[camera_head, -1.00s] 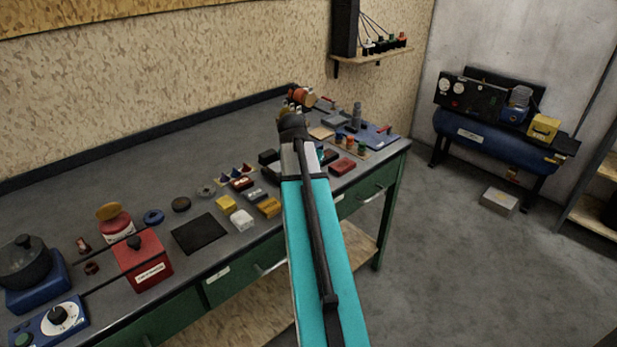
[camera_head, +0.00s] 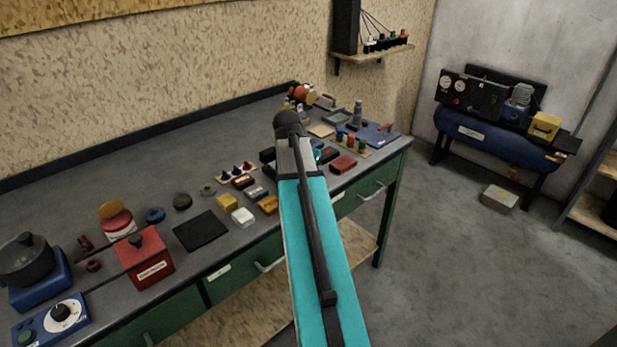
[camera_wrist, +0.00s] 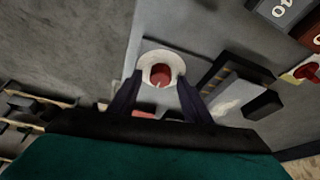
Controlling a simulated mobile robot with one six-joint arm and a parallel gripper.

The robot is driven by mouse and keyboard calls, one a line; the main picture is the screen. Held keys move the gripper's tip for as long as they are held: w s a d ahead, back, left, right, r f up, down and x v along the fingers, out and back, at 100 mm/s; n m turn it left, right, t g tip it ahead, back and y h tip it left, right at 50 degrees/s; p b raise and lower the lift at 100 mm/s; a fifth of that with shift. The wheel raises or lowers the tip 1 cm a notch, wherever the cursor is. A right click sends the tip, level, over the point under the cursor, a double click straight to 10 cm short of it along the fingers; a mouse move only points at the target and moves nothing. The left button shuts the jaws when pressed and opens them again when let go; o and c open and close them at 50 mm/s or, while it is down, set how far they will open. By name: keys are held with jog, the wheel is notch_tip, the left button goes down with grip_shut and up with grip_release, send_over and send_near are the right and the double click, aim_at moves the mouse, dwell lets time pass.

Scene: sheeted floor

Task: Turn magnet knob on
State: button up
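In the wrist view, a round white ring with a red centre (camera_wrist: 160,72) stands on a light grey surface, between my gripper's two dark fingers. I take it for the magnet knob, but no label on it can be read. My gripper (camera_wrist: 159,88) is open, with one finger to each side of the ring. Whether the fingers touch it cannot be told. In the head view, my arm hides the gripper's fingers and the spot below them, over the right part of the workbench (camera_head: 130,165).
Dark blocks (camera_wrist: 235,85) lie close to the right finger in the wrist view. The bench holds a red box (camera_head: 145,262), a blue dial panel (camera_head: 45,325), a black mat (camera_head: 201,232) and several small blocks. A blue compressor (camera_head: 480,130) stands on the floor at the right.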

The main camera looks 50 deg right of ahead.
jog(key=shift+a+r, duration=0.1)
dwell(0.3)
jog(key=b+v, duration=0.1)
jog(key=v, duration=1.2)
jog(key=shift+r, duration=0.35)
dwell(0.4)
